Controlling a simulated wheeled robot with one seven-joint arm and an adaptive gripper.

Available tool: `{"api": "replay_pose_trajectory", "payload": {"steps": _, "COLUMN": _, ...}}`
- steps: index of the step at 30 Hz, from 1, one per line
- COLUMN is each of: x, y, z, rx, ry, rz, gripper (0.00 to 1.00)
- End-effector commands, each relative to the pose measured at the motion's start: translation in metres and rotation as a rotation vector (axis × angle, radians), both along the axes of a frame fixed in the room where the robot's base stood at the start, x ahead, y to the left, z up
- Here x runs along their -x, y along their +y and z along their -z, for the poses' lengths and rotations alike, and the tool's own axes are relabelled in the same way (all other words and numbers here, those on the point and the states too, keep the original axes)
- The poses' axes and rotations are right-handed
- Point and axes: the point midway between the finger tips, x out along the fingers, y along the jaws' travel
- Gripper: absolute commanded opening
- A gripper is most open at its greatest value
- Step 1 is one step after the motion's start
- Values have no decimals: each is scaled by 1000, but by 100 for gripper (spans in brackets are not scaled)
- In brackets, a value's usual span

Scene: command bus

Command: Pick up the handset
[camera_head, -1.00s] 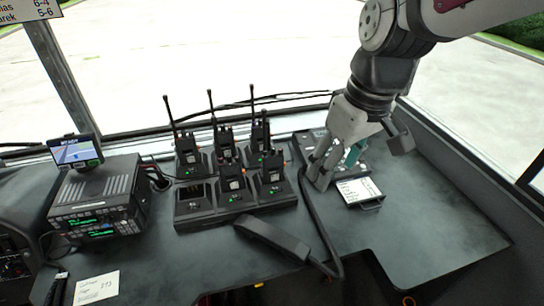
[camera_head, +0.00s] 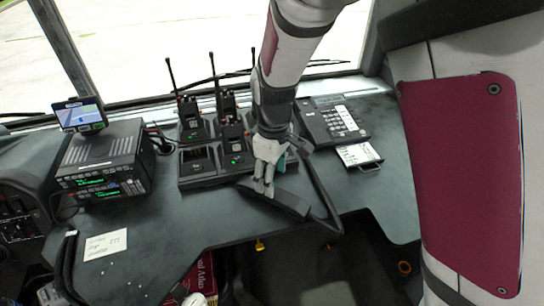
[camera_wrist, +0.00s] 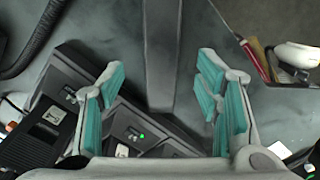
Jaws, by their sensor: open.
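The handset (camera_head: 288,204) is a long black bar lying on the dark desk, in front of the radio charger. A black cord loops at its right end. My gripper (camera_head: 264,182) points down over the handset's left part, which it partly hides in the head view. In the wrist view my gripper (camera_wrist: 163,85) is open, with teal pads on both sides of the dark handset (camera_wrist: 163,50). The handset runs lengthwise between the fingers, with a gap on each side. I cannot tell the fingers' exact height above the desk.
The charger (camera_head: 196,183) with several handheld radios stands just behind my gripper. A desk phone (camera_head: 333,120) and a card holder (camera_head: 359,155) are to the right. A radio unit with a small screen (camera_head: 103,160) stands left. The desk's front edge lies close by.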

Motion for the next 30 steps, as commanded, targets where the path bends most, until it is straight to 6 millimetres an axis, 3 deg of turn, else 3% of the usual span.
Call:
{"api": "replay_pose_trajectory", "payload": {"steps": 3, "x": 0, "y": 0, "z": 16, "rx": 1, "ry": 0, "rz": 0, "gripper": 58}}
{"api": "replay_pose_trajectory", "payload": {"steps": 10, "x": 0, "y": 1, "z": 30, "rx": 1, "ry": 0, "rz": -1, "gripper": 58}}
{"api": "replay_pose_trajectory", "payload": {"steps": 18, "x": 0, "y": 5, "z": 67, "rx": 0, "ry": 1, "rz": 1, "gripper": 58}}
{"api": "replay_pose_trajectory", "payload": {"steps": 28, "x": 0, "y": 5, "z": 74, "rx": -1, "ry": 0, "rz": 1, "gripper": 58}}
{"api": "replay_pose_trajectory", "payload": {"steps": 30, "x": 0, "y": 5, "z": 74, "rx": -1, "ry": 0, "rz": 1, "gripper": 45}}
